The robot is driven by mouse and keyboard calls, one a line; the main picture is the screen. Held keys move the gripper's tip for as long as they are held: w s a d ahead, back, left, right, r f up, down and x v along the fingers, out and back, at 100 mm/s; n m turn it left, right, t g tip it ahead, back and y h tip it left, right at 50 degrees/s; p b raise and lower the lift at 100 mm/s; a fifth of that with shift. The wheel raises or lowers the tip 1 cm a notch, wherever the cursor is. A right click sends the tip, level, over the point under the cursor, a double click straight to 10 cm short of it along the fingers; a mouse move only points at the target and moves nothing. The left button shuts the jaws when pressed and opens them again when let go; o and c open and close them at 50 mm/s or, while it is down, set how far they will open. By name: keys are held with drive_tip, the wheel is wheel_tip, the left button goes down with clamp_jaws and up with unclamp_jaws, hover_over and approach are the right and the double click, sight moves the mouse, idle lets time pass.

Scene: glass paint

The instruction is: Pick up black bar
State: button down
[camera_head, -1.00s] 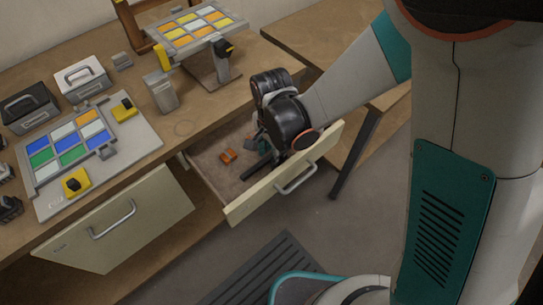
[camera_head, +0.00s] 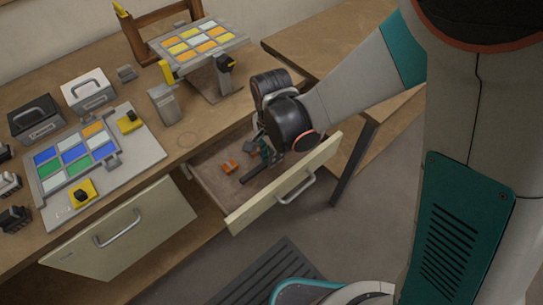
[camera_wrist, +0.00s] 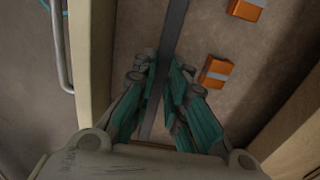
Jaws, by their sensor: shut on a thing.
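The black bar (camera_head: 253,173) is a long thin dark strip at the open drawer, and its near end sticks out from my gripper. In the wrist view the bar (camera_wrist: 176,22) runs from the top edge down between my fingers. My gripper (camera_wrist: 160,66) is shut on the bar, with its green fingers on both sides. In the head view my gripper (camera_head: 265,153) is over the drawer and partly hidden by my wrist. I cannot tell whether the bar touches the drawer floor.
The open drawer (camera_head: 287,187) has a cream front close to my gripper. Orange blocks (camera_head: 229,167) lie inside it; two show in the wrist view (camera_wrist: 215,72). The desktop holds glass panels (camera_head: 75,153), boxes (camera_head: 88,90) and a tilted stand (camera_head: 205,42).

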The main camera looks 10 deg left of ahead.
wheel_tip(320, 180, up, 16)
drive_tip(key=p, duration=1)
drive_tip(key=shift+r, duration=0.15)
drive_tip(key=shift+r+p, duration=0.9)
drive_tip(key=shift+r, duration=0.45)
